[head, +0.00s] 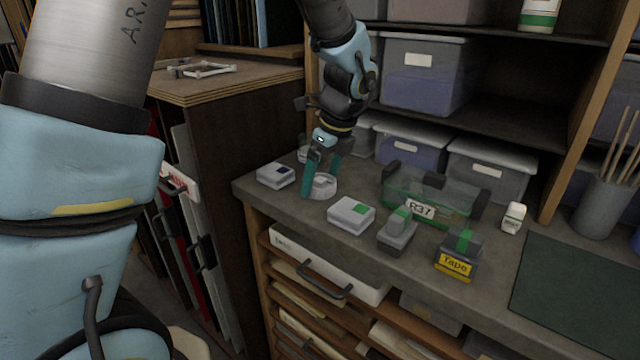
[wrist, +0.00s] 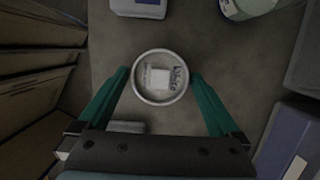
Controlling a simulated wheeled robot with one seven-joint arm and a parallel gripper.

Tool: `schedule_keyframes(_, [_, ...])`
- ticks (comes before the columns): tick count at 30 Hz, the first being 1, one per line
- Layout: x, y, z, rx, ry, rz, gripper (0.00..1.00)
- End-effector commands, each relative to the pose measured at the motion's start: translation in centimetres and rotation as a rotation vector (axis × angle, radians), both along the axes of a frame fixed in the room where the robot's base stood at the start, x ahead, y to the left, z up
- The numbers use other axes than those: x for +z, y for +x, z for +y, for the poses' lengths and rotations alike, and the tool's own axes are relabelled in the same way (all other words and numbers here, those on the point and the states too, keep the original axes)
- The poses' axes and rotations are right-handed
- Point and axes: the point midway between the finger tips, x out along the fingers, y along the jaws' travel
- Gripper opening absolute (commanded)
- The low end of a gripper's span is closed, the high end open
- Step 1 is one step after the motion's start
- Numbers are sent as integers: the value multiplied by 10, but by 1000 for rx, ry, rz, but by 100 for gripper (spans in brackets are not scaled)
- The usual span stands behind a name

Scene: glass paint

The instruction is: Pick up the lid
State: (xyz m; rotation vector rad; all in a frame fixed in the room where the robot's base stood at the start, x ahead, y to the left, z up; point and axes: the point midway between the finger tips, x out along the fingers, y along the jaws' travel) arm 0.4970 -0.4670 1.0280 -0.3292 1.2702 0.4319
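The lid is a round, pale disc with a raised rim and a small white label with dark lettering. It lies flat on the grey bench top, at the middle of the wrist view (wrist: 160,78). In the head view the lid (head: 323,187) is partly hidden by a finger. My gripper (head: 320,182) is open, with its teal fingers pointing down on either side of the lid. In the wrist view my gripper (wrist: 161,74) has its two fingertips close beside the rim, with a narrow gap seemingly left at each side.
A pale round container (wrist: 245,6) stands close by. A clear green-based case (head: 432,194) and storage bins (head: 410,146) are farther right and behind.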

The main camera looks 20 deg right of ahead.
Motion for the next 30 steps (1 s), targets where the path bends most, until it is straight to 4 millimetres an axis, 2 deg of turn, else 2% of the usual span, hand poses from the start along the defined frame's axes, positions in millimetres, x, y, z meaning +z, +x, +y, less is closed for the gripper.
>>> schedule_keyframes(2, [0,0,0,0,0,0,90])
schedule_keyframes(16, [1,0,0,0,0,0,37])
schedule_keyframes(25, [4,1,0,0,-2,-1,35])
schedule_keyframes(30, [29,1,0,2,-6,-4,35])
